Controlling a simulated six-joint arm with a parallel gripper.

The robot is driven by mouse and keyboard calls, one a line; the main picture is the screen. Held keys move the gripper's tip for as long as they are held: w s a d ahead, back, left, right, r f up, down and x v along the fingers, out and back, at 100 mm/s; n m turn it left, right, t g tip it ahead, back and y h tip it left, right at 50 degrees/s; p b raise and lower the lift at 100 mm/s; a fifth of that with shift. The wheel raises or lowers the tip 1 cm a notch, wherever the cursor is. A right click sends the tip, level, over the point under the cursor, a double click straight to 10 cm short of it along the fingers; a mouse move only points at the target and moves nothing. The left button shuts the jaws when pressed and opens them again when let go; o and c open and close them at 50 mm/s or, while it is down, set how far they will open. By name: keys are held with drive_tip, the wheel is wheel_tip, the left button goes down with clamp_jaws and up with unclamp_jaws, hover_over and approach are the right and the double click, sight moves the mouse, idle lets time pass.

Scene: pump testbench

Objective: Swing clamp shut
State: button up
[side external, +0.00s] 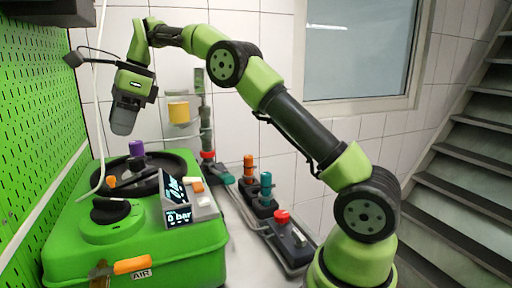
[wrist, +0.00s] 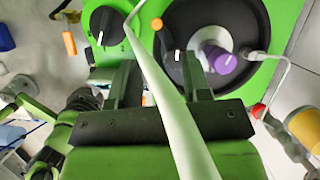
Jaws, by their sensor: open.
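The green test unit (side external: 150,252) stands at the lower left. In its black round recess (side external: 172,164) is a purple-topped part (side external: 136,148), which also shows in the wrist view (wrist: 222,60). A black lever-like piece with an orange end (wrist: 167,36) lies beside the purple top; this may be the clamp, but I cannot tell how far it is swung. Its orange end may be the one in the side view (side external: 111,181). My gripper (side external: 122,130) hangs above the unit, apart from it. In the wrist view my gripper (wrist: 160,64) has its two fingers spread, with nothing held between them.
A white hose (wrist: 165,85) crosses close in front of the wrist camera. A black dial (side external: 118,210) and a display (side external: 178,205) sit on the unit's top. An orange AIR handle (side external: 132,264) is at its front. Several coloured valves (side external: 266,190) stand to the right.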

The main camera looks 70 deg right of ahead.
drive_tip(key=s+a+r+n, duration=0.2)
drive_tip(key=s+r+n, duration=0.4)
drive_tip(key=s, duration=0.1)
drive_tip(key=s+a+f+n+t, duration=0.1)
drive_tip(key=s+f+n+t, duration=0.1)
drive_tip(key=s+n, duration=0.5)
drive_tip(key=s+f+n+t+h, duration=0.1)
drive_tip(key=s+f+n, duration=0.3)
drive_tip(key=s, duration=1.1)
drive_tip(key=shift+a+n+t+h, duration=0.35)
drive_tip(key=shift+n+t, duration=0.25)
drive_tip(key=shift+n, duration=1.3)
